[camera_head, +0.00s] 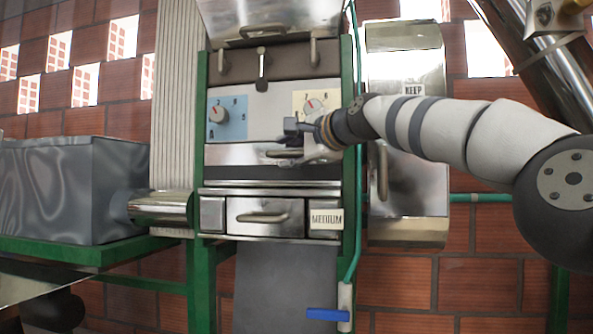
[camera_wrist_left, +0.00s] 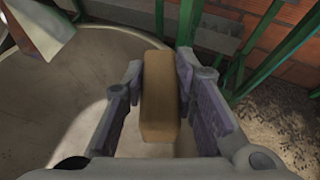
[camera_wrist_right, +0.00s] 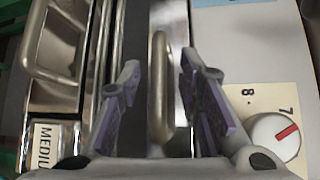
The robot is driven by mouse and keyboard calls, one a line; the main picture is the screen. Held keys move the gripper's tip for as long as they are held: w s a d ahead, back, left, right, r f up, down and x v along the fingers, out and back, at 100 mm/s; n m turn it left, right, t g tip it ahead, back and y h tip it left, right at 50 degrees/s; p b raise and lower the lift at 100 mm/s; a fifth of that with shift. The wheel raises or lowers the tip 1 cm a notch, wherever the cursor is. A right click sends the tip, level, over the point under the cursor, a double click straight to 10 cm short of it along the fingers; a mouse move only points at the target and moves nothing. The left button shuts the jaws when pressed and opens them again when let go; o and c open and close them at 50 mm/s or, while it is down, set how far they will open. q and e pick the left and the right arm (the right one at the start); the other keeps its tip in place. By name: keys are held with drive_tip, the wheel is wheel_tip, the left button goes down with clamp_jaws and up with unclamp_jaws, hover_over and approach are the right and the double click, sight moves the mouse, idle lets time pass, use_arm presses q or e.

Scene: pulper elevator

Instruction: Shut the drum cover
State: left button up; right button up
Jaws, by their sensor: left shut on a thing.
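A pale panel with two dials and a steel strip below it (camera_head: 230,155) is on the green-framed machine; which part is the drum cover I cannot tell for sure. A horizontal bar handle (camera_head: 284,153) sits on the strip. My right gripper (camera_head: 290,138) is in front of it. In the right wrist view my right gripper (camera_wrist_right: 155,80) is open, with the handle (camera_wrist_right: 160,105) between its fingers and visible gaps beside it. In the left wrist view my left gripper (camera_wrist_left: 160,68) is shut on a tan block (camera_wrist_left: 160,110). The head view does not show this gripper.
A drawer (camera_head: 265,217) labelled MEDIUM is below the strip. A steel housing (camera_head: 405,110) labelled KEEP stands to the right. A grey bin (camera_head: 70,190) is to the left. A blue-handled valve (camera_head: 325,314) is low on the green pipe. A round pale surface (camera_wrist_left: 60,120) lies under my left gripper.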

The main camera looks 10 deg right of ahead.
drive_tip(key=v, duration=0.7)
idle(0.3)
